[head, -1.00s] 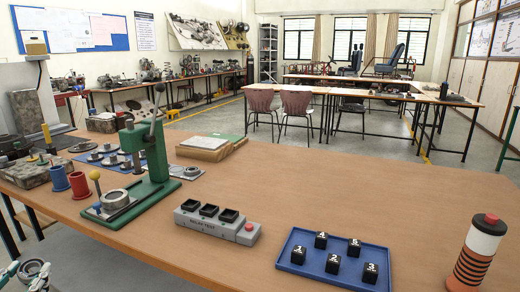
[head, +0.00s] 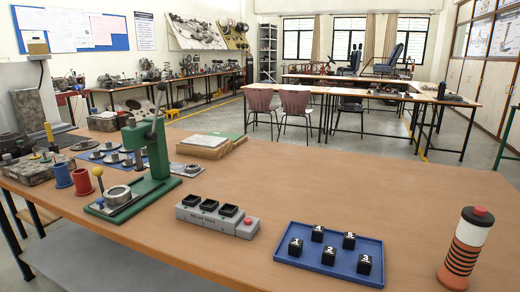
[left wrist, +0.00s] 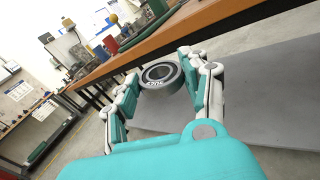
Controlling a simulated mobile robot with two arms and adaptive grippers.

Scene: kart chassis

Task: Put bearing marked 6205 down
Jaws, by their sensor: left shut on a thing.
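The left gripper is outside the head view, and my right gripper is in no view.
The middle is clear.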

